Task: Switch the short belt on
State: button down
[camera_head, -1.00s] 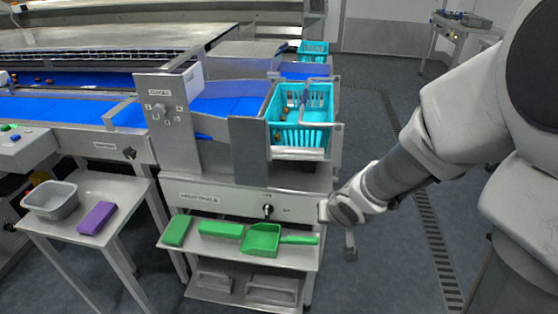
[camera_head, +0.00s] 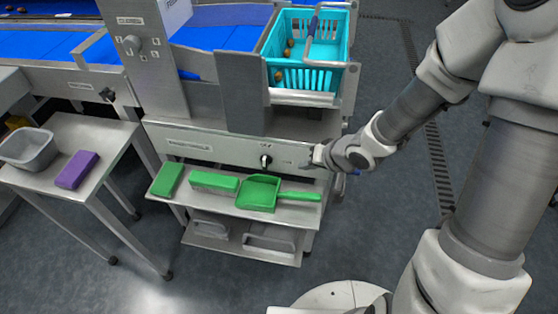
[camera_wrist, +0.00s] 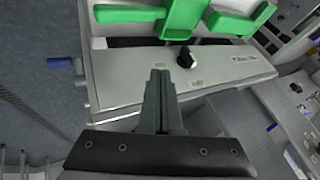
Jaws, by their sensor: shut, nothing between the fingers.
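The short belt's control panel (camera_head: 215,147) is a pale metal strip on the machine front, below the cyan basket. A black rotary knob (camera_head: 266,161) sits on its right part; it also shows in the wrist view (camera_wrist: 185,57). My gripper (camera_head: 308,158) is at the right end of the panel, a little right of the knob. In the wrist view my gripper (camera_wrist: 158,75) is shut and empty, its fingers pointing at the panel beside the knob. The fingertips appear apart from the knob. The blue short belt (camera_head: 228,37) lies above the panel, partly hidden by the metal posts.
A shelf under the panel holds a green dustpan (camera_head: 258,193), a green brush (camera_head: 214,182) and a green block (camera_head: 167,180). A cyan basket (camera_head: 306,75) with dates stands above. Another dial (camera_head: 131,43) is on the upper left post.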

aim_at(265, 164)
jog(key=shift+w+f, duration=0.1)
jog(key=shift+w, duration=0.05)
jog(key=shift+a+f, duration=0.1)
jog(key=b+x, duration=0.7)
jog(key=x, duration=0.2)
jog(key=shift+f, duration=0.25)
jog(key=a, duration=0.1)
jog(key=a+b, duration=0.1)
jog(key=a, duration=0.1)
jog(key=shift+w+f, duration=0.15)
jog(key=shift+w, duration=0.15)
jog(key=shift+w+a+b, duration=0.1)
jog(key=shift+a+b, duration=0.3)
jog(key=shift+a, duration=0.25)
